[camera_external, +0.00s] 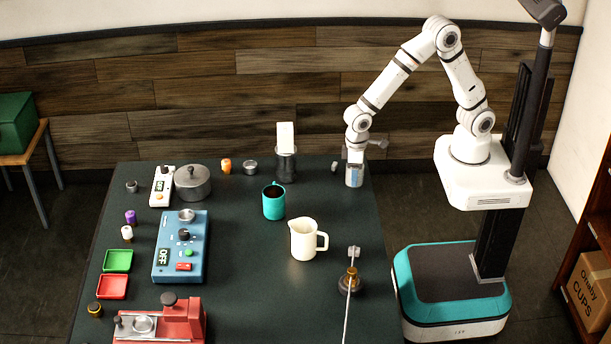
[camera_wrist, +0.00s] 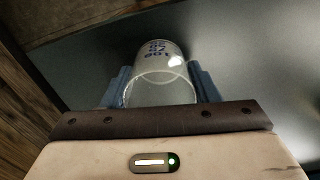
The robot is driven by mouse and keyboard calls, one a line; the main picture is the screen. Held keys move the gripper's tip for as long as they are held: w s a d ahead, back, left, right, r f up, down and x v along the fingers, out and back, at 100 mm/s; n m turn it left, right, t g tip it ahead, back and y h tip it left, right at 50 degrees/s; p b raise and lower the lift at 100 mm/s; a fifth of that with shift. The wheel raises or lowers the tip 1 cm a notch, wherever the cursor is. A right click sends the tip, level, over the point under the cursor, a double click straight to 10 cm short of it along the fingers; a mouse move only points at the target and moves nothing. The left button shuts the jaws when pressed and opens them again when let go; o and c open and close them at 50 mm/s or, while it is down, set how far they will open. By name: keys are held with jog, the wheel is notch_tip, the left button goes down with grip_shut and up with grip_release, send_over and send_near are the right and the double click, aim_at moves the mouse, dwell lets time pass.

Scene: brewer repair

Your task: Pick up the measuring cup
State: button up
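The measuring cup is a clear cylinder with dark blue numbers. It shows between the fingers of my gripper in the wrist view (camera_wrist: 160,75), and under my wrist in the external view (camera_external: 354,179). My gripper (camera_wrist: 162,85) has one blue finger on each side of the cup. Both fingers lie against its walls, with no clear gap. In the external view my gripper (camera_external: 354,168) points down at the table's far right corner. The cup looks upright at the tabletop; I cannot tell whether its base touches. The fingers hide part of its sides.
On the dark table (camera_external: 235,290), a dark canister (camera_external: 286,165), a teal mug (camera_external: 273,203) and a white pitcher (camera_external: 303,240) stand left of my gripper. A small grey piece (camera_external: 334,166) lies close beside it. A blue scale-like device (camera_external: 180,250) stands further left.

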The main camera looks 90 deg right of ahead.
jog(key=c, duration=0.5)
jog(key=shift+c, duration=0.2)
